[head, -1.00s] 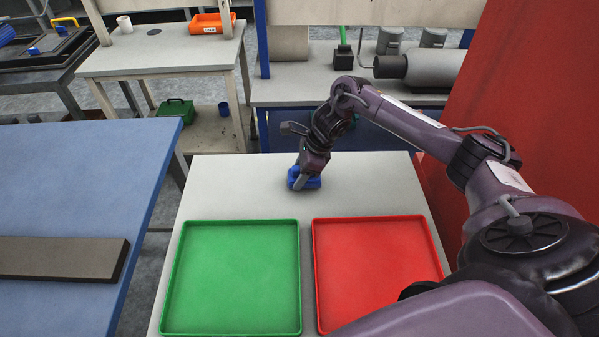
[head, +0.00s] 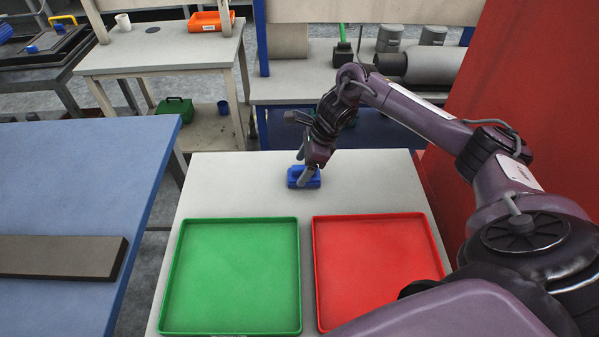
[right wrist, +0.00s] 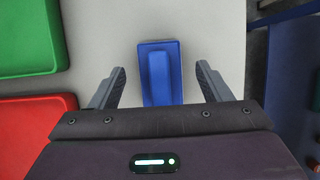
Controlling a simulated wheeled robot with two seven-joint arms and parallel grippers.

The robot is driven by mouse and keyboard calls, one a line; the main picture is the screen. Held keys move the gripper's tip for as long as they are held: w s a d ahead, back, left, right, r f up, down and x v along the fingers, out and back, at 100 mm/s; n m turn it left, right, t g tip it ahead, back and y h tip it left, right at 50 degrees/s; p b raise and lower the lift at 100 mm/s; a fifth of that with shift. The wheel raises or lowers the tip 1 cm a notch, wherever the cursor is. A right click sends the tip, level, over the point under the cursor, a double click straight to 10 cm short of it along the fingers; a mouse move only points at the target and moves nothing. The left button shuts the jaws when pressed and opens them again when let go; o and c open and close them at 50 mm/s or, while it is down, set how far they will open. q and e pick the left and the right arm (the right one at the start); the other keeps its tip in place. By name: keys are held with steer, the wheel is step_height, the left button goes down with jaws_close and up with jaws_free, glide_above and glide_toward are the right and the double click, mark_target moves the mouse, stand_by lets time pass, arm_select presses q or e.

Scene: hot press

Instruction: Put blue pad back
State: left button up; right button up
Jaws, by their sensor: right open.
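The blue pad (head: 298,178) lies on the pale table top (head: 235,180), behind the gap between the green and red trays. It has a raised bar along its top. My right gripper (head: 306,178) is just above it and hides part of it in the head view. In the right wrist view the blue pad (right wrist: 160,72) sits between the two spread fingers of the gripper (right wrist: 160,80), with a gap on each side. The gripper is open and holds nothing. My left gripper is out of view.
An empty green tray (head: 235,275) and an empty red tray (head: 375,265) lie at the front of the table. A blue table (head: 70,180) with a dark flat bar (head: 60,257) stands at the left. A red panel (head: 530,100) rises at the right.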

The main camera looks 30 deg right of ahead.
steer(key=v, duration=0.8)
steer(key=shift+r, duration=0.2)
steer(key=shift+s+d+r, duration=0.1)
steer(key=shift+s+r, duration=0.05)
steer(key=shift+r, duration=0.2)
